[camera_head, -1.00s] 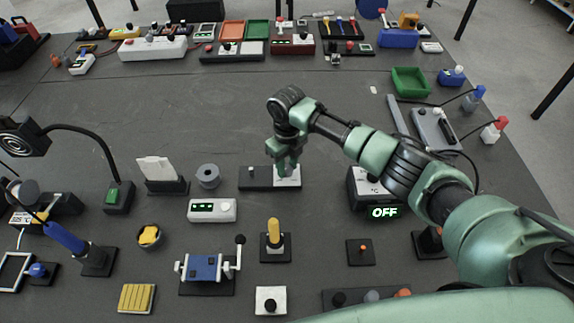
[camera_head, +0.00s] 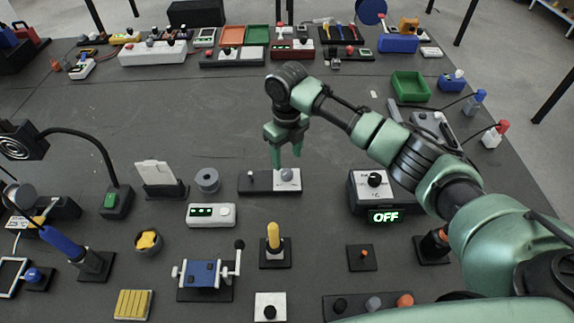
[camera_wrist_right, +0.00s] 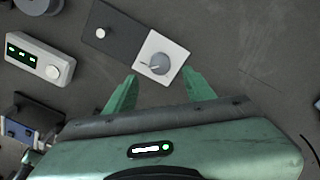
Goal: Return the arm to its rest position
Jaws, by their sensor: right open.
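My right gripper (camera_head: 287,158) is open and empty in the head view. It hangs just above and behind a black and white panel (camera_head: 256,181) with a grey knob (camera_head: 287,175) on its white half. In the right wrist view the open fingers (camera_wrist_right: 160,90) point toward that white half, and the knob (camera_wrist_right: 157,63) shows apart from both of them. My right arm (camera_head: 375,135) reaches in from the right over the table. My left gripper is not in view.
The dark table (camera_head: 110,110) is crowded. A box with a lit OFF display (camera_head: 385,216) stands below my right forearm. A white device with green lights (camera_head: 211,214) and a yellow-handled lever (camera_head: 273,240) stand in front of the panel.

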